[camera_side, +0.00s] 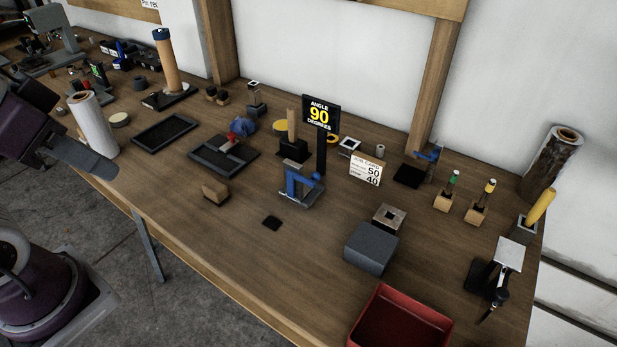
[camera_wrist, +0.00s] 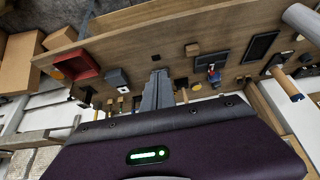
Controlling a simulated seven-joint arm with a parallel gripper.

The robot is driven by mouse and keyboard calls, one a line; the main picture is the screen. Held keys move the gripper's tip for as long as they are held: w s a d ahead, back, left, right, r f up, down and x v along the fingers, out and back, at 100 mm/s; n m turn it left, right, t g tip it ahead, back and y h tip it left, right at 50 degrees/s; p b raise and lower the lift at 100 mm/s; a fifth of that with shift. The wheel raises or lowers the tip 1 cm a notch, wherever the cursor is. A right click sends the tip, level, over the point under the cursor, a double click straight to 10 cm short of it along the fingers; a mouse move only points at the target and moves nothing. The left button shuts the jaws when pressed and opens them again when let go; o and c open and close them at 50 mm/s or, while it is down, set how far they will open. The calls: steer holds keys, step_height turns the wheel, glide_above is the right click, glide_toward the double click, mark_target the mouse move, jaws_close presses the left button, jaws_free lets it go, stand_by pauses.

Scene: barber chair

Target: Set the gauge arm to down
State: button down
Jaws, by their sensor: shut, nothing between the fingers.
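In the side view, a black sign reading "ANGLE 90 DEGREES" (camera_side: 319,114) stands on a post on the bench. In front of it, a small device with a blue arm (camera_side: 300,183) sits on a grey base; it may be the gauge, but no label says so. The blue arm's exact angle is too small to tell. In the wrist view, my gripper (camera_wrist: 157,78) is shut and empty, its grey fingers over the bench and hiding part of it. My purple arm shows at the left of the side view, short of the device; the fingertips are not clear there.
The wooden bench holds a red bin (camera_side: 402,320), a grey block (camera_side: 371,248), a wooden block (camera_side: 216,192), a black tray (camera_side: 165,131) and a white roll (camera_side: 93,125). A black-handled lever (camera_side: 497,298) is at the right. The front middle of the bench is mostly clear.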

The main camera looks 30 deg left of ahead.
steer(key=c, duration=1.8)
jaws_free()
steer(key=shift+w+r, duration=0.1)
steer(key=shift+w, duration=0.05)
steer(key=shift+c, duration=0.2)
steer(key=shift+o, duration=1.4)
steer(key=w+r+g+h, duration=0.1)
steer(key=w+r, duration=0.1)
steer(key=w, duration=0.4)
steer(key=shift+d+r, duration=0.4)
steer(key=shift+d, duration=0.05)
steer(key=g+y, duration=0.1)
steer(key=g, duration=0.4)
glide_above(316, 173)
step_height(316, 173, down, 19)
steer(key=shift+f, duration=0.2)
step_height(316, 173, down, 7)
steer(key=shift+w+f, duration=0.1)
jaws_close()
